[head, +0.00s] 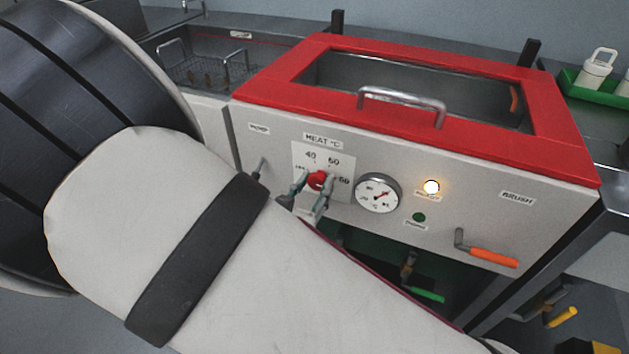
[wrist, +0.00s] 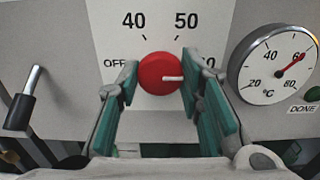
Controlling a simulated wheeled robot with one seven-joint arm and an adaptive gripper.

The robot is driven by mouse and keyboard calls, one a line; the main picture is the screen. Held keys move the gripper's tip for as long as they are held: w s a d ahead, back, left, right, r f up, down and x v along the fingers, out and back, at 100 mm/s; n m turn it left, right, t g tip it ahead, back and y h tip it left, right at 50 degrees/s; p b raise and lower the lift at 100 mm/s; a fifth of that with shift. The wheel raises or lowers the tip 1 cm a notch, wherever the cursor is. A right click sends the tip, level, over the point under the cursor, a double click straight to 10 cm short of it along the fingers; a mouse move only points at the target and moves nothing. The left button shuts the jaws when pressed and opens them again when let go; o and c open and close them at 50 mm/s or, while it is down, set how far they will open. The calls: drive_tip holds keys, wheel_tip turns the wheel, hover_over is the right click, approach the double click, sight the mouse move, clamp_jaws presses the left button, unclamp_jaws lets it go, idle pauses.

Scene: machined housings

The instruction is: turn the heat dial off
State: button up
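The heat dial (wrist: 158,75) is a round red knob with a white pointer. It sits on a white scale plate marked OFF, 40, 50 and a partly hidden number at right. The pointer points right, toward that hidden number and away from OFF. In the head view the dial (head: 317,180) shows between my fingers. My gripper (wrist: 161,75) has its teal-padded fingers on the dial's left and right sides, with no clear gap seen. The fingers hide the dial's side edges. The gripper (head: 316,182) also shows in the head view.
A round gauge (head: 379,194) sits right of the dial, beside a lit lamp (head: 432,187). A lever (wrist: 24,98) is at left. An orange-handled crank (head: 492,256) is at lower right. A red-rimmed lid (head: 300,65) with a metal handle is above the panel.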

drive_tip(key=shift+c, duration=1)
